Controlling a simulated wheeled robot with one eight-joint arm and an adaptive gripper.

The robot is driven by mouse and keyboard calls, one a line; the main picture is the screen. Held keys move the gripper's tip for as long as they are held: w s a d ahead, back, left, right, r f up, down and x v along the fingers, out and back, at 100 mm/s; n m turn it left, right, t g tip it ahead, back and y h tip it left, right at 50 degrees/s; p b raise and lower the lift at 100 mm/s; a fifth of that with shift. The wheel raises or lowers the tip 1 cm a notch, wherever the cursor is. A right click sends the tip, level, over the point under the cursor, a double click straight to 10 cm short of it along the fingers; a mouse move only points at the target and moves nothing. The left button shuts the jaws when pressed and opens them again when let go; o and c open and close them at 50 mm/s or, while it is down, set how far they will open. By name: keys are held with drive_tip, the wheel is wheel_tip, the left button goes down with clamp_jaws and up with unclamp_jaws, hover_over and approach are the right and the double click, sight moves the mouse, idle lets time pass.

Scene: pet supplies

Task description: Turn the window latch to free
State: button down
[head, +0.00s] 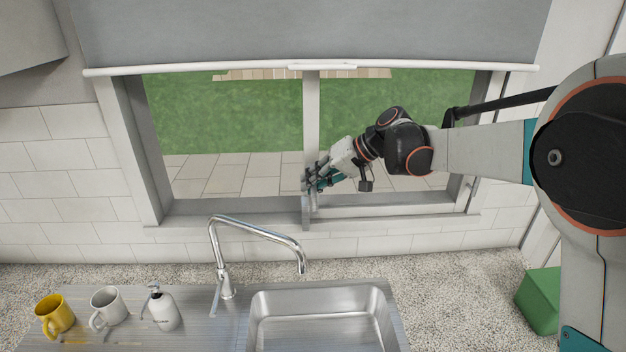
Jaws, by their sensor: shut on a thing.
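The window (311,120) is behind the sink, with a pale vertical bar in its middle. My gripper (308,184) is at the lower part of this bar, reaching in from the right. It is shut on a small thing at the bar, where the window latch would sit. The latch itself is hidden behind the fingers, so I cannot tell which way it points.
A tall curved faucet (250,228) stands below the window, beside the metal sink (330,300). A yellow mug (55,314), a white mug (107,306) and a soap bottle (162,308) stand at left. A green box (541,300) is at right. A grey blind (310,35) hangs above.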

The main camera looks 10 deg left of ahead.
drive_tip(key=shift+r+g, duration=0.25)
drive_tip(key=shift+g, duration=0.05)
drive_tip(key=shift+m, duration=0.3)
drive_tip(key=c, duration=1.9)
unclamp_jaws()
drive_tip(key=shift+d+r, duration=0.1)
drive_tip(key=v, duration=1.1)
drive_tip(key=shift+r, duration=0.4)
drive_tip(key=shift+w+d, duration=0.1)
drive_tip(key=shift+d, duration=0.05)
drive_tip(key=s+d+f+m+t+h+b, duration=0.2)
drive_tip(key=s+d+f+h+b, duration=0.3)
drive_tip(key=s+d+f+b, duration=0.3)
drive_tip(key=s+d+f+m+t+h+b, duration=0.2)
drive_tip(key=s+d+f+b, duration=0.6)
drive_tip(key=s+d+f, duration=0.9)
drive_tip(key=s+f+t+h, duration=0.2)
drive_tip(key=s+t, duration=0.1)
drive_tip(key=s, duration=0.3)
drive_tip(key=shift+s+h, duration=0.35)
drive_tip(key=shift+h, duration=0.05)
